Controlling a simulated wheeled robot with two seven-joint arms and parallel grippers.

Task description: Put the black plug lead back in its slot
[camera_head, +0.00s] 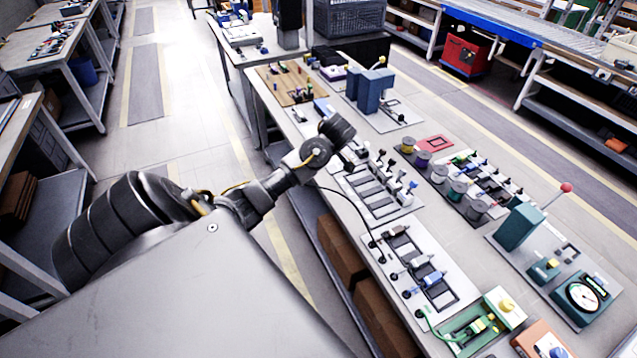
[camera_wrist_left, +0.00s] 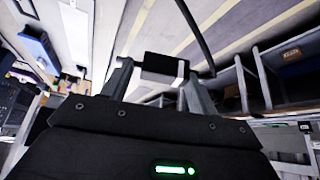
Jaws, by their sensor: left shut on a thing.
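My left gripper (camera_head: 350,160) is above the near edge of the long workbench, beside the grey rack of slots. In the left wrist view its two fingers (camera_wrist_left: 155,82) are shut on the black plug (camera_wrist_left: 158,66), a dark block with a white band at one end. The plug's black lead (camera_head: 345,199) loops from near the gripper down to the lead board (camera_head: 455,309); it also shows in the left wrist view (camera_wrist_left: 196,35). The board's dark slot frame holds blue and grey plugs. The plug itself is hard to make out in the head view. My right gripper is not in view.
Beside the lead board are a green device (camera_head: 470,327) and a grey slot rack (camera_head: 372,190). Spools (camera_head: 421,159) and a teal press (camera_head: 517,226) with a red-knobbed lever stand farther right. The aisle floor left of the bench is clear.

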